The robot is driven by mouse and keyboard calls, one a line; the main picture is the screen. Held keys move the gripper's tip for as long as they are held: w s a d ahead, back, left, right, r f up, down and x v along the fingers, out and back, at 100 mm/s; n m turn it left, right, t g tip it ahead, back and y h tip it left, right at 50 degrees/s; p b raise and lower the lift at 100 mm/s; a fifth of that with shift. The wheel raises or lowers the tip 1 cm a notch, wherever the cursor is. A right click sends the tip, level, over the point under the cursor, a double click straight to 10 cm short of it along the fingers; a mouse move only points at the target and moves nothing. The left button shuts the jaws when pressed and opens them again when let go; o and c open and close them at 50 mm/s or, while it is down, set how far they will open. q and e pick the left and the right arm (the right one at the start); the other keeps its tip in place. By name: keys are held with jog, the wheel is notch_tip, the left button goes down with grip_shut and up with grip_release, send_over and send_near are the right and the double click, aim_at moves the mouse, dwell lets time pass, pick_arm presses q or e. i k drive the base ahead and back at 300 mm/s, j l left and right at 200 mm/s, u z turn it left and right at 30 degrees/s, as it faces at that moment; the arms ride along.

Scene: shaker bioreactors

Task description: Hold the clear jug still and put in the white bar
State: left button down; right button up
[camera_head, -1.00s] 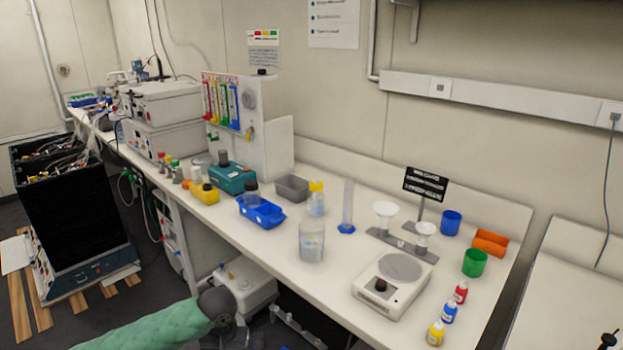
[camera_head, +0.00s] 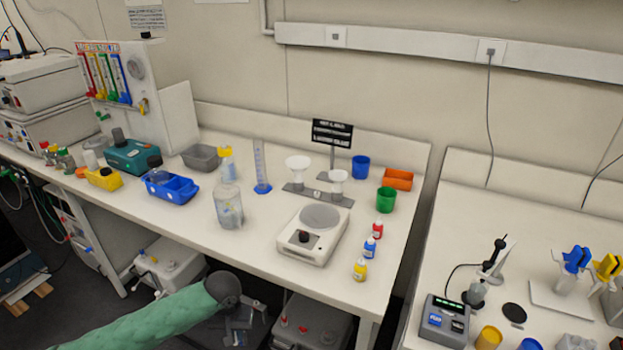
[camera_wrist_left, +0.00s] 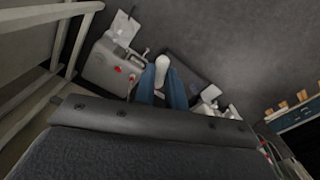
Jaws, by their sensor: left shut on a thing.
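The clear jug (camera_head: 229,208) stands upright on the white bench near its front edge, left of the white stirrer or scale with a round grey plate (camera_head: 321,217). My left gripper (camera_head: 238,328) is below and in front of the bench edge, apart from the jug; its fingers are small and dark in the head view. In the left wrist view its blue fingers (camera_wrist_left: 163,88) are shut on a white rounded piece (camera_wrist_left: 163,66), which looks like the white bar. My right gripper is not in view.
A blue tray (camera_head: 172,190), a grey bin (camera_head: 203,157) and a measuring cylinder (camera_head: 261,166) stand left and behind. Small colored bottles (camera_head: 369,248) line the right side. A second bench (camera_head: 485,235) stands beyond a gap. Grey boxes (camera_head: 168,264) sit below the bench.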

aim_at(227, 197)
jog(key=j+z, duration=0.25)
jog(key=j, duration=0.4)
jog(key=j+z, duration=0.3)
jog(key=j, duration=0.4)
jog(key=j+z, duration=0.25)
jog(key=j, duration=0.4)
jog(key=k, duration=0.05)
